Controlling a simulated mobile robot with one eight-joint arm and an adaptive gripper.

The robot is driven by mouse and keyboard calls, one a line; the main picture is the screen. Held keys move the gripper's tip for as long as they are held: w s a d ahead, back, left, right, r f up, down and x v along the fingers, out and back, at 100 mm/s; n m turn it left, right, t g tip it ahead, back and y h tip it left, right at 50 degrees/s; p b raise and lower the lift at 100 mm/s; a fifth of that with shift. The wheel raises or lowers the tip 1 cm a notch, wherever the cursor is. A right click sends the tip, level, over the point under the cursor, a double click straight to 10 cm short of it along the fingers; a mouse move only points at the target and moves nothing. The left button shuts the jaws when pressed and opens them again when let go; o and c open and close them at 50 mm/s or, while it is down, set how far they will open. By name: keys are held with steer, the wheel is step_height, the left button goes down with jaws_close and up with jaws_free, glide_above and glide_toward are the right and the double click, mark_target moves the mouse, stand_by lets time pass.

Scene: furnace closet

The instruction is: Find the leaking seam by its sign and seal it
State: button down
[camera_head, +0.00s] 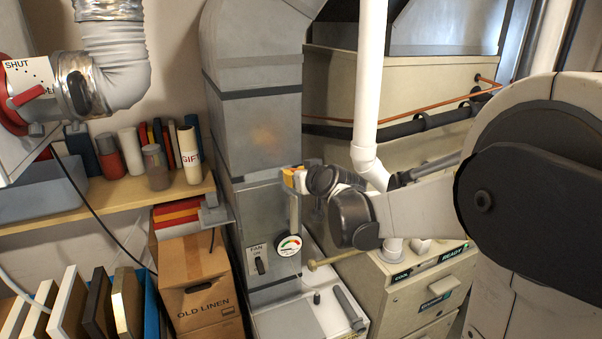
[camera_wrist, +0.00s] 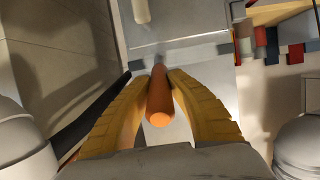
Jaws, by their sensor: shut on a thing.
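My gripper (camera_head: 291,179) is beside the right edge of the grey sheet-metal duct (camera_head: 255,125), near a seam band (camera_head: 258,180). In the wrist view, my yellow fingers (camera_wrist: 160,100) are shut on an orange cylinder (camera_wrist: 160,106), whose round end faces the camera. Its far end points toward a metal surface crossed by a grey band (camera_wrist: 205,50); I cannot tell whether it touches. A brownish stain (camera_head: 265,137) shows on the duct face above my gripper. A darker upper seam band (camera_head: 258,90) and a lower one (camera_head: 272,284) also cross the duct.
A round gauge (camera_head: 288,245) and a fan switch (camera_head: 260,260) are on the duct's lower part. A white pipe (camera_head: 368,80) stands behind my arm. A shelf (camera_head: 120,200) with bottles and books is at left, above an Old Linen box (camera_head: 195,280). A cream cabinet (camera_head: 420,295) is at right.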

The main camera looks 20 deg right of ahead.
steer(key=shift+a, duration=0.45)
steer(key=shift+s, duration=0.1)
steer(key=s+p, duration=0.3)
steer(key=s, duration=1.2)
steer(key=shift+s, duration=0.4)
